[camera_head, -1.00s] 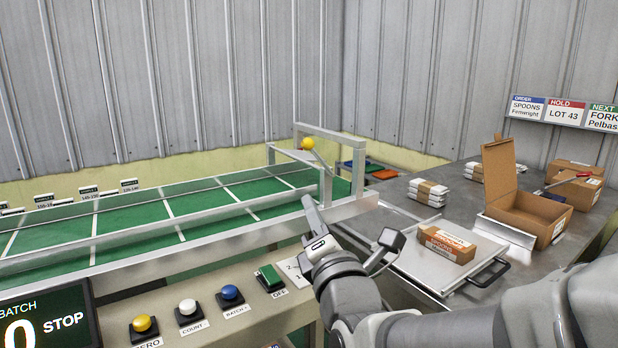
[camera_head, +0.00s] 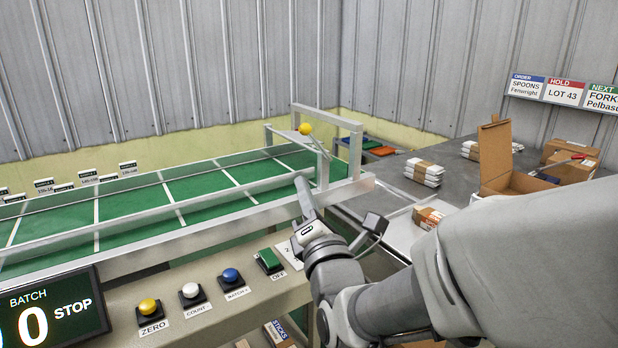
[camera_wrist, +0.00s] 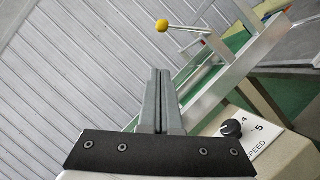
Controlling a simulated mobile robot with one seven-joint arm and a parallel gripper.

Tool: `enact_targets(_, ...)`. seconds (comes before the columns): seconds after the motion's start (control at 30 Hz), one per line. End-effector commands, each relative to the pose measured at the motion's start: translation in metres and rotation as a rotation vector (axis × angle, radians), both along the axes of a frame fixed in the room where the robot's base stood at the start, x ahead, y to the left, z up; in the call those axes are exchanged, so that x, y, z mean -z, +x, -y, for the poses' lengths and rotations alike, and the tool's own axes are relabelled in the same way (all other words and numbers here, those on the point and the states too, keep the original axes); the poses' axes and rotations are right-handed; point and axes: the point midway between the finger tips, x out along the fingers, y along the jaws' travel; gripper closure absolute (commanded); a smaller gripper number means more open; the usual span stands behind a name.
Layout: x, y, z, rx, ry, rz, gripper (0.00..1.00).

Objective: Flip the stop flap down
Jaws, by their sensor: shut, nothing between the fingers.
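The stop flap (camera_head: 290,142) is a grey bar with a yellow ball knob (camera_head: 305,129) on a thin lever, mounted at the metal frame (camera_head: 354,150) across the right end of the green conveyor (camera_head: 200,188). The flap appears raised and tilted above the belt. In the wrist view the yellow knob (camera_wrist: 162,25) shows beyond and above my fingers, with its rod running right to the frame. My gripper (camera_head: 301,182) is shut and empty, at the conveyor's near rail, below the knob in the head view and apart from it. The gripper (camera_wrist: 160,72) also shows in the wrist view.
A panel in front has yellow (camera_head: 148,306), white (camera_head: 190,291), blue (camera_head: 231,276) and green (camera_head: 268,260) buttons. A black speed knob (camera_wrist: 231,128) sits close to my gripper. Wrapped bundles (camera_head: 424,171) and an open carton (camera_head: 495,160) stand on the right table.

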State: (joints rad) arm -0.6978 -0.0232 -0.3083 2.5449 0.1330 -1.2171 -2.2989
Motion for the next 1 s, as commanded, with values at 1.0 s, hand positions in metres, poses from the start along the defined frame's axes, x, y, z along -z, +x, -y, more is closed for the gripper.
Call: enact_targets(1.0,-0.045,0.106,-0.005,-0.003,-0.001,0.001,1.00)
